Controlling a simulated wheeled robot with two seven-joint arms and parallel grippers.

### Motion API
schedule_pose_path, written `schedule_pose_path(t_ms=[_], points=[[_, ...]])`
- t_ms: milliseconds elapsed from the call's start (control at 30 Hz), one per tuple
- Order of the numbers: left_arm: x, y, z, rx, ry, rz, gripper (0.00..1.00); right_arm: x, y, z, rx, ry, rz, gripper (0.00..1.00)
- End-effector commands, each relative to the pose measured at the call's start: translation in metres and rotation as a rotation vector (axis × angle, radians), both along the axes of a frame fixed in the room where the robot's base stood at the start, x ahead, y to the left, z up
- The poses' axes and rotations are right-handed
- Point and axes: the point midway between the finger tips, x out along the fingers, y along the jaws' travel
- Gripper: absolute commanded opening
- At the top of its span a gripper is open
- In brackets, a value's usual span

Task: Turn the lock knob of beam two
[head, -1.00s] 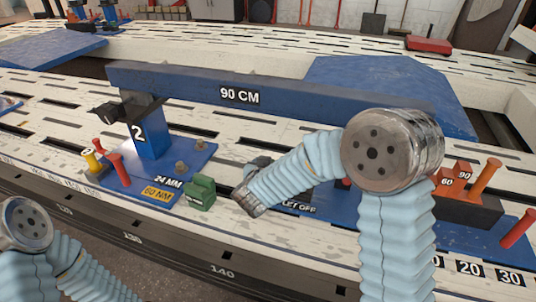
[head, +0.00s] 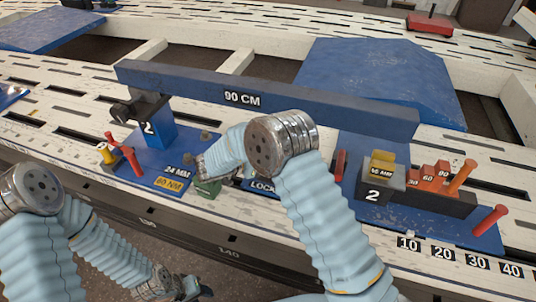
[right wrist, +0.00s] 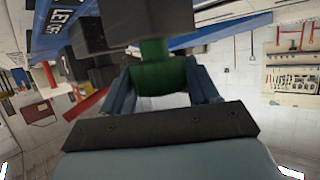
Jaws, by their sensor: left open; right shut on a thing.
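The blue-grey beam (head: 330,110) labelled 90 CM lies across two supports. A sign reading LOCK (head: 262,187) lies on the base, partly hidden by my right arm. My right gripper (head: 205,172) is beside the 24 MM label; in the right wrist view it is shut on a green piece (right wrist: 158,78), with a dark grey block (right wrist: 135,22) close to it. The green piece (head: 207,189) is mostly hidden in the head view. My left gripper (head: 192,290) is open and empty, low in front of the bench.
On the right are a dark box (head: 378,188) marked 2, orange blocks (head: 435,176) and leaning pegs. A blue plate (head: 385,80) lies behind the beam.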

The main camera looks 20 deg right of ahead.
Motion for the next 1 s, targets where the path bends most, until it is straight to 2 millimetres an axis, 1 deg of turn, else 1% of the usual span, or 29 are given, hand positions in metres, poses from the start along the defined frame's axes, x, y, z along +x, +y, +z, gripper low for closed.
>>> schedule_pose_path(t_ms=[33,267,700,733,833,1000], points=[[-0.0002,-0.0006,0.0029,-0.001,0.0,-0.001,0.43,0.0,0.0001,0.001,0.001,0.001,-0.017,0.29],[-0.0008,-0.0018,0.0055,-0.002,0.002,-0.003,0.43,-0.0002,-0.0001,0.0001,0.0,0.001,-0.065,0.29],[-0.0008,-0.0018,0.0055,-0.003,0.002,-0.003,0.43,0.0001,-0.0004,-0.0001,0.0,-0.001,-0.072,0.29],[-0.0008,-0.0018,0.0055,-0.002,0.002,-0.003,0.43,0.0001,-0.0004,-0.0001,0.0,-0.001,-0.072,0.64],[-0.0008,-0.0018,0.0055,-0.002,0.002,-0.003,0.43,0.0002,-0.0004,-0.0001,0.0,-0.001,-0.071,0.79],[-0.0008,-0.0017,0.0055,-0.002,0.002,-0.003,0.43,0.0002,-0.0004,0.0,0.0,0.0,-0.07,0.8]])
